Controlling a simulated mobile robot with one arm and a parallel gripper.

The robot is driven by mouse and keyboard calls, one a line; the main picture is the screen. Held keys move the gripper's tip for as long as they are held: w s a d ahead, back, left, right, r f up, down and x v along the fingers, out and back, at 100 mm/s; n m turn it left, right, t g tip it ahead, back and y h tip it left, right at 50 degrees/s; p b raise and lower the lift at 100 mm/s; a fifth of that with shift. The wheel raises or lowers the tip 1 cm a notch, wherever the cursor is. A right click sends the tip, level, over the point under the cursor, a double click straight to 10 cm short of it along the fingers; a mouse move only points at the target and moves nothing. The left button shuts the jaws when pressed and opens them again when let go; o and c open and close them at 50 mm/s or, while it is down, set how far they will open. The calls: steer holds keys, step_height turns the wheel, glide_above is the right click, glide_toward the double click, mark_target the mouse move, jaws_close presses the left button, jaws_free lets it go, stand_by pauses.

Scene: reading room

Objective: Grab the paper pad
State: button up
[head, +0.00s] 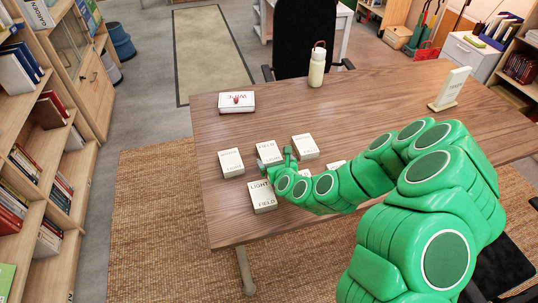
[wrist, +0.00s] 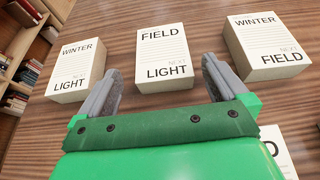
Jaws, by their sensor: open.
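Several thick, cream-white paper pads with printed words lie on the wooden table. The pad marked FIELD and LIGHT (wrist: 165,50) is in the middle of the wrist view, and in the head view it is the back middle pad (head: 267,147). My gripper (wrist: 161,74) is open and empty, its two grey fingers pointing at this pad's near end, one towards each side. I cannot tell if they touch it. In the head view my gripper (head: 276,160) is low among the pads. A WINTER/LIGHT pad (wrist: 75,70) lies left, a WINTER/FIELD pad (wrist: 268,45) right.
A nearer LIGHT/FIELD pad (head: 262,198) and a pad partly hidden by my arm (head: 335,164) are close by. A white wipes box (head: 222,103), a bottle (head: 316,70) and a small sign (head: 453,88) stand farther back. The table's middle (head: 370,110) is clear.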

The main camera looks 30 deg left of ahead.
mark_target(271, 155)
steer(key=shift+x, duration=1.3)
steer(key=shift+f+x, duration=0.25)
steer(key=shift+x, duration=1.75)
steer(key=shift+w+a+f, duration=0.1)
steer(key=shift+w+a, duration=0.25)
steer(key=shift+w, duration=0.15)
steer(key=c, duration=0.9)
